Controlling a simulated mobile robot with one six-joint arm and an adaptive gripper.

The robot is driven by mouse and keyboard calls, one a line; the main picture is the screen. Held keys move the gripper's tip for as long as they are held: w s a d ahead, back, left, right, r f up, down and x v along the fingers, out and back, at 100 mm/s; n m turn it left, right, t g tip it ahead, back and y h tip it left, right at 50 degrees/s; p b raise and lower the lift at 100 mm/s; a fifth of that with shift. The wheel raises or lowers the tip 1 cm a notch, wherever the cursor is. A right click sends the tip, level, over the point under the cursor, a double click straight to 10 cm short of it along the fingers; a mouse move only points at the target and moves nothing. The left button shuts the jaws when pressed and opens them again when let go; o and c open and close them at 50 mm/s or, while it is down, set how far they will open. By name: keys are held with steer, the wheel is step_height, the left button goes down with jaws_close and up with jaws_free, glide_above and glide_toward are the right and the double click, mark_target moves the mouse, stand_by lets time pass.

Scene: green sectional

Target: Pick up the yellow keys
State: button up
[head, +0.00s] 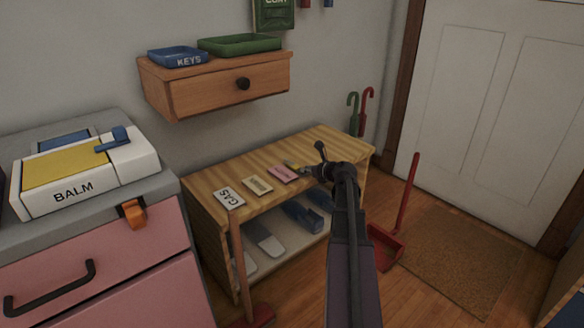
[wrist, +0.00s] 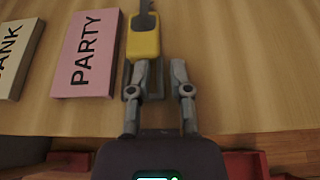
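The yellow keys (wrist: 143,40) lie on the wooden bench top, with a yellow body and a dark grey part at the far end in the wrist view. In the head view they are a small yellow spot (head: 292,166), partly hidden by my gripper (head: 312,171). In the wrist view my gripper (wrist: 156,68) has its two grey fingers apart. The left fingertip overlaps the near end of the keys in the picture, and the right fingertip is to the right of them. I cannot tell whether the left finger touches them.
On the bench (head: 322,141), a pink PARTY card (head: 282,173), a tan card (head: 257,186) and a GAS card (head: 229,198) lie left of the keys. A red dustpan (head: 385,247) stands right.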

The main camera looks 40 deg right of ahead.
jaws_close()
steer(key=shift+r, duration=0.1)
step_height(320, 180, up, 3)
steer(key=p, duration=0.3)
steer(key=shift+r, duration=0.2)
steer(key=s+r+p, duration=0.1)
steer(key=s+p, duration=0.1)
steer(key=s, duration=1.4)
steer(key=shift+r, duration=0.2)
